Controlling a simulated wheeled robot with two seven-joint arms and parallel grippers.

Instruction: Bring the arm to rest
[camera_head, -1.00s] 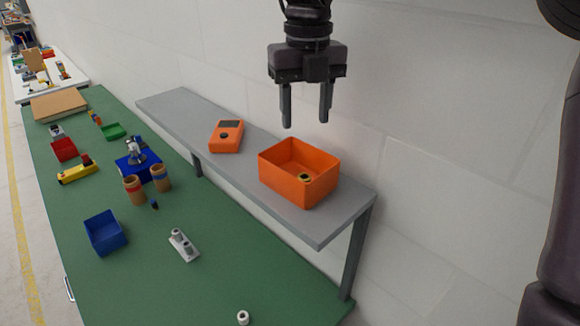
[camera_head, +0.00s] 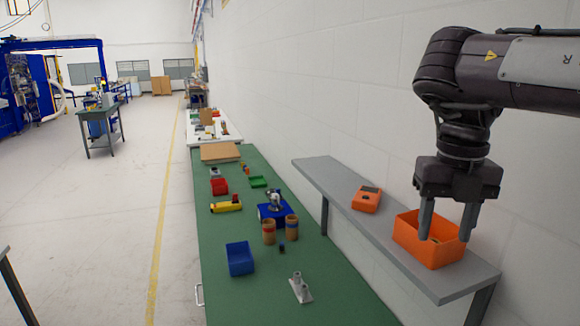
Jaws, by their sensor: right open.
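My right gripper (camera_head: 445,226) points down with its two fingers apart and nothing between them. In the picture it overlaps the orange bin (camera_head: 412,236) on the grey shelf (camera_head: 323,175); how far above the bin it is I cannot tell. The bin is partly hidden behind the fingers, and a small dark ring shows inside it. My right arm (camera_head: 500,75) comes in from the upper right. My left gripper is not in view.
The green bench (camera_head: 225,290) below holds a blue bin (camera_head: 240,258), brown cups (camera_head: 269,232), a grey fitting (camera_head: 300,288) and several other parts. Open floor (camera_head: 100,230) lies left of the bench.

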